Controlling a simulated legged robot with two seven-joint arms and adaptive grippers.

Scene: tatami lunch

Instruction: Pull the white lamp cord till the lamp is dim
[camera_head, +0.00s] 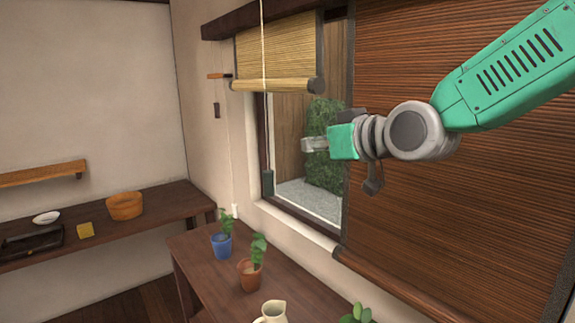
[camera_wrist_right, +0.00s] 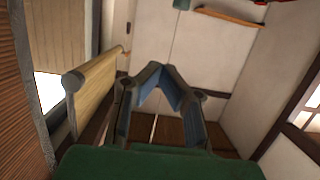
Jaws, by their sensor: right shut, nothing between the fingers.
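A thin white cord (camera_head: 263,45) hangs from the top edge of the head view, in front of the raised window blind. My left gripper is not in view.
A raised blind (camera_head: 275,52) and a lowered brown blind (camera_head: 440,190) cover parts of the window wall. Below, a wooden table (camera_head: 200,262) holds potted plants and a cream jug (camera_head: 272,313). A side counter (camera_head: 155,215) stands at left. The air left of the cord looks free.

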